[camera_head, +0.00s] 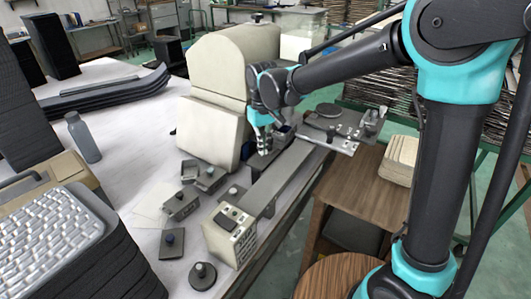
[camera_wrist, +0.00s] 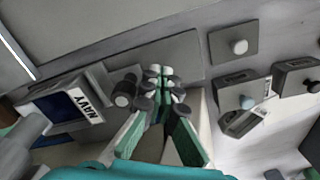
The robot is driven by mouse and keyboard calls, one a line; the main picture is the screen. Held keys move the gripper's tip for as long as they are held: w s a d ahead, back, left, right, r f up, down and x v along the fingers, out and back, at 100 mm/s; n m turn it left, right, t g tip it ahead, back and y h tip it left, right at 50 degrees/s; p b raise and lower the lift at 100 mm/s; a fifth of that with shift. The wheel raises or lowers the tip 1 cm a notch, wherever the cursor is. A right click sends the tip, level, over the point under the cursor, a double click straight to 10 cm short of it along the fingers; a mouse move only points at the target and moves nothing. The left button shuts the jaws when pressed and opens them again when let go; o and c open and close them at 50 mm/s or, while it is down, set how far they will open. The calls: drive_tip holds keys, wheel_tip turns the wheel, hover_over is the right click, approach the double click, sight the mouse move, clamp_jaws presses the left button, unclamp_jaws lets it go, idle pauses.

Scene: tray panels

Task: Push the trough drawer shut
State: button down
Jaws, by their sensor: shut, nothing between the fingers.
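My gripper (camera_head: 262,145) points down beside the pale machine housing, at the far end of the long grey trough (camera_head: 287,172). In the wrist view its fingers (camera_wrist: 165,74) are together and empty, close to a grey panel. A dark round knob (camera_wrist: 124,96) on a grey block stands just left of the fingers; I cannot tell whether they touch. A box labelled NAVY (camera_wrist: 62,104), with a dark blue opening, lies farther left. I cannot tell for sure which part is the trough drawer or how far out it stands.
Several small grey knobbed boxes, one of them here (camera_head: 180,204), lie on the white table left of the trough. A beige switch box (camera_head: 229,234) stands at its near end. A grey bottle (camera_head: 83,137) stands left. A wooden cabinet (camera_head: 350,190) is at right.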

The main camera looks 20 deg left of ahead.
wheel_tip(320, 180, up, 7)
idle(0.8)
drive_tip(key=w+d+f, duration=0.1)
drive_tip(key=d, duration=0.2)
drive_tip(key=d+m, duration=0.1)
drive_tip(key=d, duration=0.3)
drive_tip(key=w+d+f+m, duration=0.1)
drive_tip(key=d, duration=0.2)
drive_tip(key=shift+w+d+f+t+y, duration=0.2)
drive_tip(key=shift+w+f+t+y, duration=0.1)
drive_tip(key=s+d+f+m+t, duration=0.1)
drive_tip(key=s+d+f+m, duration=0.1)
drive_tip(key=d, duration=0.8)
drive_tip(key=s+d+f+m+t, duration=0.1)
drive_tip(key=s+d+f, duration=0.4)
drive_tip(key=d, duration=0.5)
drive_tip(key=s+d+f+m+t, duration=0.1)
drive_tip(key=s+d+f+m, duration=0.2)
drive_tip(key=d+f, duration=0.3)
drive_tip(key=s+d, duration=0.1)
drive_tip(key=d, duration=0.3)
drive_tip(key=shift+d+m+t, duration=0.3)
drive_tip(key=shift+d+m, duration=0.1)
drive_tip(key=c, duration=2.3)
unclamp_jaws()
